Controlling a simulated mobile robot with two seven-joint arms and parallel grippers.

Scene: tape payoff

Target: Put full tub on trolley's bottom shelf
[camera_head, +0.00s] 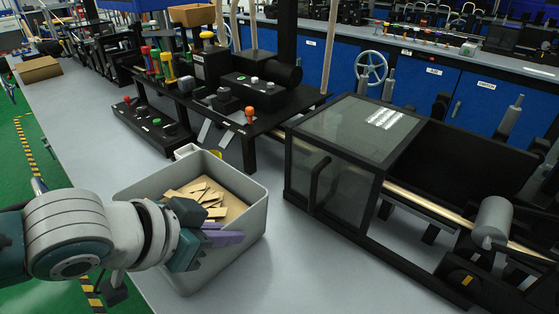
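A light grey tub (250,187) stands on the grey bench at the lower centre, holding several flat tan pieces (209,197). The gripper body hides part of that wall and rim. I cannot tell whether the fingers are closed on the tub. My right gripper is not in view. No trolley or bottom shelf shows in this view.
A black-framed machine with a clear guard box (340,130) stands right of the tub. A black stand with coloured knobs and control boxes (215,95) is behind it. Green floor (35,150) lies left of the bench. The bench surface in front of the machine (330,270) is clear.

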